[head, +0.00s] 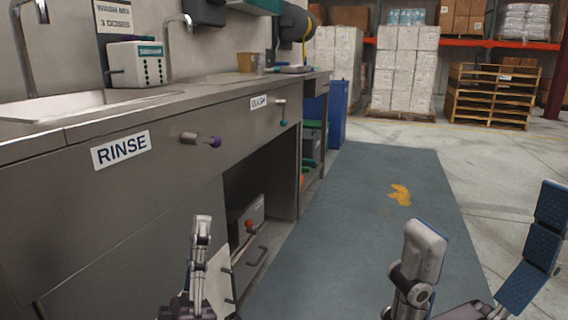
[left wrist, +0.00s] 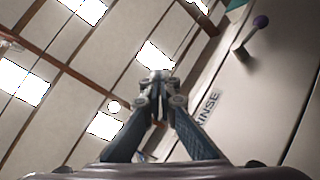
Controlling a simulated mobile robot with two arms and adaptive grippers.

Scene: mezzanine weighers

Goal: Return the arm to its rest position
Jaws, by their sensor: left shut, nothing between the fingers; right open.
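My left gripper (head: 203,228) is low in the head view, in front of the grey sink counter's lower panel. In the left wrist view its two fingers meet at the tips (left wrist: 157,82), with nothing between them. My right gripper (head: 488,220) is at the lower right of the head view, its fingers spread wide apart, with blue pads showing and nothing held. It is over the blue-grey floor mat and the concrete. Neither gripper appears to touch anything.
The steel counter (head: 150,190) on the left bears a RINSE label (head: 121,149) and a purple-knobbed lever (head: 208,141) that sticks out. A box with a red knob (head: 246,222) sits in the recess below. The mat (head: 350,220) is clear except for an orange patch (head: 400,194). Pallets (head: 493,95) stand far off.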

